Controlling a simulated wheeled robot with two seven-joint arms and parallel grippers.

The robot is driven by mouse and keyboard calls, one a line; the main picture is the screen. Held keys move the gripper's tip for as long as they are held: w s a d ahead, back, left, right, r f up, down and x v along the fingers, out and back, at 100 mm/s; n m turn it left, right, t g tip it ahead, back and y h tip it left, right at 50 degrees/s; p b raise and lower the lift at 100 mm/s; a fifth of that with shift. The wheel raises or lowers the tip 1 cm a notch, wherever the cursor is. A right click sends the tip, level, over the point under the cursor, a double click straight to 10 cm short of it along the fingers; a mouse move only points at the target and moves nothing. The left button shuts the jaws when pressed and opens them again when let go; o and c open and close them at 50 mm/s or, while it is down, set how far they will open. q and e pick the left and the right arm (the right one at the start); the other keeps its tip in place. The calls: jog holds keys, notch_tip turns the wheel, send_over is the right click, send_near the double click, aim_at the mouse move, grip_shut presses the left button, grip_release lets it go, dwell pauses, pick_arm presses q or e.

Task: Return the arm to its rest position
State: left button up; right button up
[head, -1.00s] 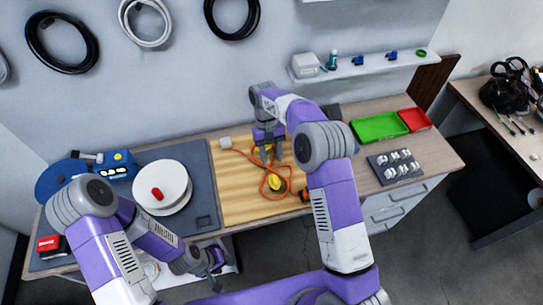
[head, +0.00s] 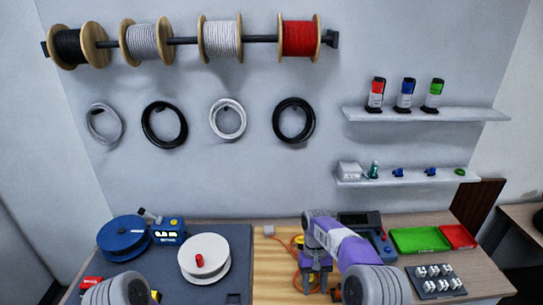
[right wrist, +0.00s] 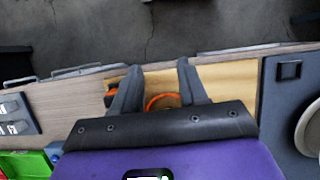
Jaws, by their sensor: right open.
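My right arm reaches over the wooden board (head: 274,288) from the lower right in the head view. Its gripper (head: 313,287) points down beside an orange cable (head: 290,240). In the right wrist view the two dark fingers (right wrist: 158,68) are spread. A loop of the orange cable (right wrist: 160,101) shows beyond them, with nothing clearly between the fingertips. Of my left arm only a grey joint shows at the bottom left of the head view; its gripper is out of the picture.
A white spool (head: 204,273) and a blue disc (head: 124,238) lie left of the board. A green tray (head: 419,240), a red tray (head: 458,236) and a dark block with white pieces (head: 452,289) are on the right. Shelves (head: 425,114) and cable reels (head: 221,40) are on the wall.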

jog(key=s+a+f+t+y+b, duration=0.15)
jog(key=s+f, duration=0.35)
jog(key=f, duration=0.5)
jog(key=s+a+f+y+b, duration=0.15)
jog(key=s+f, duration=0.25)
jog(key=f, duration=0.6)
pick_arm(q)
notch_tip(320, 180, down, 6)
jog(key=b, duration=0.2)
jog(key=shift+r+b, duration=0.2)
jog(key=shift+b, duration=0.1)
pick_arm(e)
jog(key=s+f+m+t, duration=0.1)
jog(key=s+f+t, duration=0.1)
jog(key=s, duration=0.6)
jog(key=s+f+m+t+y, duration=0.1)
jog(key=s+f, duration=0.3)
jog(key=s, duration=0.4)
jog(key=shift+s+a+m+t, duration=0.15)
jog(key=shift+m+t, duration=0.2)
jog(key=shift+m, duration=0.25)
jog(key=shift+f, duration=0.15)
